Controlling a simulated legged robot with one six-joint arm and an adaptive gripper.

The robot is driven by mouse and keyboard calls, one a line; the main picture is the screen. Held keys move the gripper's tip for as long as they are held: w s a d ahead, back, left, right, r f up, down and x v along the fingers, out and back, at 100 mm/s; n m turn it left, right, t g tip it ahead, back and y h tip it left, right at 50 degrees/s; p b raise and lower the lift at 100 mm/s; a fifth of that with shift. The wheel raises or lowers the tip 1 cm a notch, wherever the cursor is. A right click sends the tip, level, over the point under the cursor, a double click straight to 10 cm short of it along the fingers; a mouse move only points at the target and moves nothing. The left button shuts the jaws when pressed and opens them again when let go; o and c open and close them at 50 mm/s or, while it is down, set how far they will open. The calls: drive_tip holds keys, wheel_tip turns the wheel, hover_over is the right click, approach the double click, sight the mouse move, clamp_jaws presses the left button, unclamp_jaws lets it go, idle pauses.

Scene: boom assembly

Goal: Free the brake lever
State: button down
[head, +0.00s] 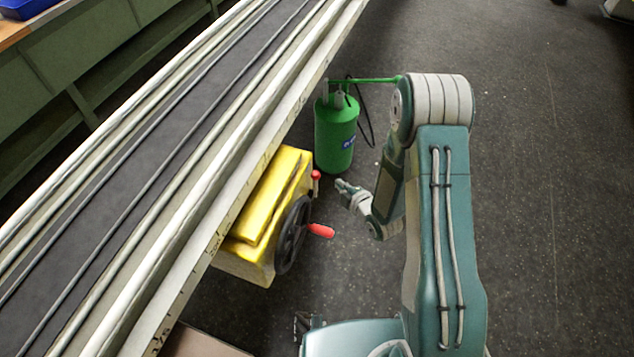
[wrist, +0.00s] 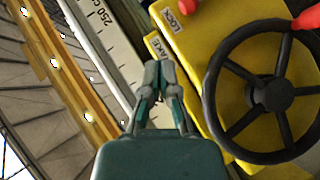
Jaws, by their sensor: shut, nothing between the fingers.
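The yellow winch box (head: 262,205) has a black handwheel (head: 292,235) with a red crank handle (head: 320,230). A small red knob (head: 316,175), apparently the brake lever's end, stands at the box's far corner. A red piece shows at the top edge of the wrist view (wrist: 188,5), beside the LOCK label (wrist: 180,17); the lever's shaft is hard to make out. My gripper (head: 340,184) is shut and empty, a little right of and below the knob in the head view. In the wrist view my gripper (wrist: 158,68) covers part of the label strip (wrist: 156,45).
A long boom with pale rails (head: 195,160) runs diagonally over the box's left side. A green cylinder (head: 336,135) with a hose stands behind the box. The dark floor (head: 555,200) on the right is clear. A printed scale (wrist: 105,25) shows beside the box.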

sight(316, 185)
drive_tip(key=s+a+f+n+y, duration=0.2)
drive_tip(key=s+f, duration=0.2)
drive_tip(key=f, duration=0.1)
drive_tip(key=shift+t, duration=0.4)
drive_tip(key=x, duration=1)
drive_tip(key=shift+f, duration=0.25)
drive_tip(key=shift+w+d+f, duration=0.2)
drive_tip(key=shift+w, duration=0.35)
drive_tip(key=shift+w+d+f, duration=0.15)
drive_tip(key=shift+w+f, duration=0.1)
drive_tip(key=shift+w, duration=0.3)
drive_tip(key=shift+w+d+f, duration=0.15)
drive_tip(key=shift+w+f, duration=0.1)
drive_tip(key=shift+w, duration=0.35)
drive_tip(key=shift+w, duration=0.1)
